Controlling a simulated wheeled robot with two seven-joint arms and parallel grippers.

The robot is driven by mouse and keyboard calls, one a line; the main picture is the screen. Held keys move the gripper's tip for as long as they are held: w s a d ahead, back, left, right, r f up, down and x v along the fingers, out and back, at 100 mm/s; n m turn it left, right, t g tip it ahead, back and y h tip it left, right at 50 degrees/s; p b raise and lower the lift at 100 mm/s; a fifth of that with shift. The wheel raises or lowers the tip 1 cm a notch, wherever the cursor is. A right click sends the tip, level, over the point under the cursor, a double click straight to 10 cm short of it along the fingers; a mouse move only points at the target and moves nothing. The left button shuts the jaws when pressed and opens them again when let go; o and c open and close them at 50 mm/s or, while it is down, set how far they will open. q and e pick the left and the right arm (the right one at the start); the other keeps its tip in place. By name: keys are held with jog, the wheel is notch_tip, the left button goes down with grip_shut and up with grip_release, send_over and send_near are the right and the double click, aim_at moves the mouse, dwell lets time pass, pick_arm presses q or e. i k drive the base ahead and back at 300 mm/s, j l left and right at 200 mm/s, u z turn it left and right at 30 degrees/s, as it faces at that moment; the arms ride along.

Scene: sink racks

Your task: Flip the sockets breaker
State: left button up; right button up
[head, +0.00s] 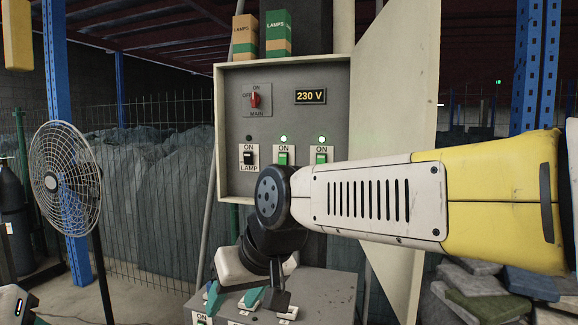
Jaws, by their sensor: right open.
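A grey electrical cabinet (230,85) stands open. Its MAIN switch (254,98) has a red handle, and a display (310,96) reads 230 V. Below, the LAMP breaker (249,157) has a black toggle and a dark indicator. Two breakers with green toggles, a middle one (283,157) and a right one (321,156), stand under lit green indicators. My arm hides any labels below these two. My right gripper (250,299) is open, pointing down over a lower grey box (335,292) with ON labels. Contact there is unclear.
The cabinet door (390,130) hangs open on the right, behind my right arm. Two LAMPS cartons, one orange (244,40) and one green (278,45), stand on top. A fan (65,180) stands at left before a wire fence (150,180). Slabs (480,285) lie at lower right.

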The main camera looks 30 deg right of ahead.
aim_at(283, 157)
jog(key=k+j+z, duration=0.1)
jog(key=z, duration=0.9)
jog(key=k+l, duration=0.05)
jog(key=k, duration=0.05)
